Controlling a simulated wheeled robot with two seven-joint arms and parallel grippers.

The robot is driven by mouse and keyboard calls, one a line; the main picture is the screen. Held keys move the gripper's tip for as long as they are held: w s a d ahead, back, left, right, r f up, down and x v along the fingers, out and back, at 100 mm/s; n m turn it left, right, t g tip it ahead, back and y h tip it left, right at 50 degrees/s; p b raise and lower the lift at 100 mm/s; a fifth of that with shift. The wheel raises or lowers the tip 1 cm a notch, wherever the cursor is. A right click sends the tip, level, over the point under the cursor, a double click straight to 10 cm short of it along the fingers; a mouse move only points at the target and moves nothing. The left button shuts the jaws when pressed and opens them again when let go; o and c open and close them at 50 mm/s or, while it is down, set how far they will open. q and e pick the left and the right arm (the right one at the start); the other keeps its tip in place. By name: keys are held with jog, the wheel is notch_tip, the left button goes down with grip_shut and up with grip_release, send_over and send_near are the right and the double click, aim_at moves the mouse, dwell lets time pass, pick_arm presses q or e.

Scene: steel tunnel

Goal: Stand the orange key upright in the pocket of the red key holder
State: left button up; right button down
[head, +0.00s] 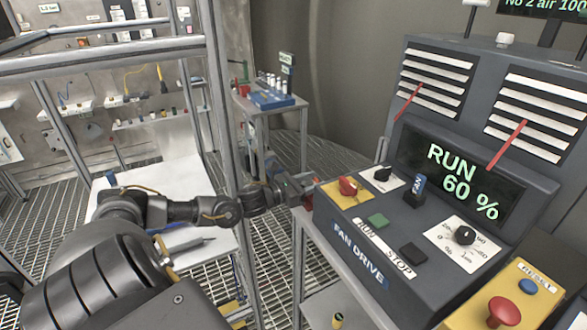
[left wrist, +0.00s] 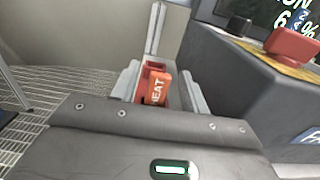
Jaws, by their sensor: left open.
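My left gripper (head: 297,188) reaches to the left edge of the fan drive console. In the left wrist view its two grey fingers (left wrist: 163,82) stand apart, one on each side of the orange key (left wrist: 157,90), which carries the word HEAT. The key's lower end is hidden behind my gripper body. The red key holder (left wrist: 153,66) shows just behind the key, between the fingers. The key looks roughly upright against or in it; I cannot tell which. A small red patch, probably the holder (head: 308,202), shows beyond my gripper in the head view. My right gripper is out of view.
The dark console (head: 345,225) stands close on the right, with a red knob (head: 348,186) and a blue FAN key (head: 416,188). A metal frame post (head: 221,100) rises near my left arm. A small table (head: 270,106) with a blue rack stands behind.

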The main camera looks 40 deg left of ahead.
pick_arm(q)
jog(key=b+v, duration=0.1)
jog(key=v, duration=0.9)
jog(key=shift+s, duration=0.2)
